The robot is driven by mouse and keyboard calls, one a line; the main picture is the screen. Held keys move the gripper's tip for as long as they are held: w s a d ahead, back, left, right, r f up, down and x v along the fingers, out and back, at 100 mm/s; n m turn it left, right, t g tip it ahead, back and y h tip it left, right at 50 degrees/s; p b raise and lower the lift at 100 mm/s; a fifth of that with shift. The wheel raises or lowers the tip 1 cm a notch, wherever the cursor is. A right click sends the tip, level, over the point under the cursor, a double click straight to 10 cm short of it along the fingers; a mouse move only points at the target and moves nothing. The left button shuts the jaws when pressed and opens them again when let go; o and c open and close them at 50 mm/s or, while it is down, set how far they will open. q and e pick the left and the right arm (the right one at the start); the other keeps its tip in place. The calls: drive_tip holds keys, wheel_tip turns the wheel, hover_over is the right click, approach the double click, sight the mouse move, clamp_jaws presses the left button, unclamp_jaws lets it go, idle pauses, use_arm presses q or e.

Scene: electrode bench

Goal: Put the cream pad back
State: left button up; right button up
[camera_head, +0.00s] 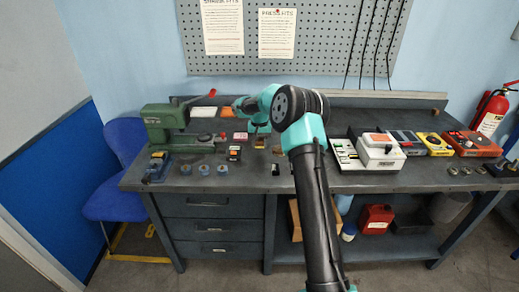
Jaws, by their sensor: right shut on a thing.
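My right arm reaches up the middle of the camera_head view and bends left over the bench. My left gripper is not in view.
A green press (164,122) with a red-tipped lever stands at the left. A white instrument (380,151) stands right of my arm.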

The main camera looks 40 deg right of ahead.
sight(260, 145)
drive_tip(key=shift+f, duration=1.75)
drive_tip(key=shift+f, duration=0.15)
drive_tip(key=o, duration=0.8)
wheel_tip(260, 145, up, 12)
drive_tip(key=shift+r, duration=0.2)
